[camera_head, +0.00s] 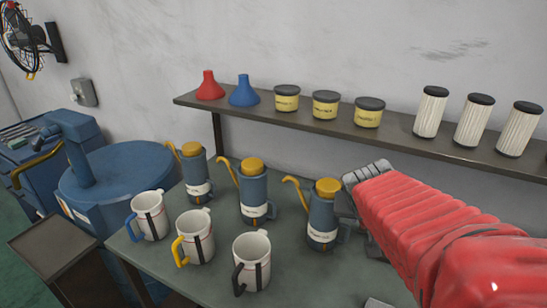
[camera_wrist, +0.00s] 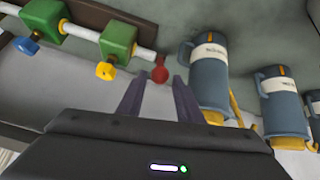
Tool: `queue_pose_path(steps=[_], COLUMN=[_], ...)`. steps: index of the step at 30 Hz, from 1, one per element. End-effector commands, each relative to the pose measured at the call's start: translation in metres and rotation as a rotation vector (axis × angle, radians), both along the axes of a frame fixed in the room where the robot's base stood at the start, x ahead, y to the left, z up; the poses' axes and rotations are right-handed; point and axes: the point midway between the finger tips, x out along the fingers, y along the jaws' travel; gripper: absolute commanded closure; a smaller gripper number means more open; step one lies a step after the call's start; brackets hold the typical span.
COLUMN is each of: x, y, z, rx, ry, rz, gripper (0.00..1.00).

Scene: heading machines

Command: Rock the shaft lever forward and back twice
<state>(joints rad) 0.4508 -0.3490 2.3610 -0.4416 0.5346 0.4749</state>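In the wrist view a pale shaft (camera_wrist: 76,31) runs across the upper left through green blocks (camera_wrist: 118,41). A red knob (camera_wrist: 160,74) hangs at its right end, and a yellow knob (camera_wrist: 106,70) and a blue knob (camera_wrist: 26,45) hang from the blocks. I cannot tell which is the shaft lever. My gripper (camera_wrist: 158,82) is open, its two dark fingers apart, with the red knob just beyond and between the tips; contact cannot be told. In the head view my red arm reaches in from the right; no shaft shows there.
Blue oil cans (camera_head: 323,215) with yellow lids stand on the green table (camera_head: 210,275), one close beside my arm; cans also show right of my fingers (camera_wrist: 210,75). White mugs (camera_head: 252,262) stand in front. A wall shelf (camera_head: 290,120) holds funnels, tins and filters.

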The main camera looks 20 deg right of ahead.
Motion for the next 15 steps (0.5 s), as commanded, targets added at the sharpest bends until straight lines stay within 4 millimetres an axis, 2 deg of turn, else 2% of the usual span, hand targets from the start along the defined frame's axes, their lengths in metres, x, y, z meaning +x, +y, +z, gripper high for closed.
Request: queue_pose_path(steps=[6, 15], x=[-0.01, -0.016], y=[0.011, 0.016], z=[0.019, 0.027], rx=[-0.001, 0.001], ry=[-0.002, 0.002], rz=[0.002, 0.0], gripper=[0.68, 0.68])
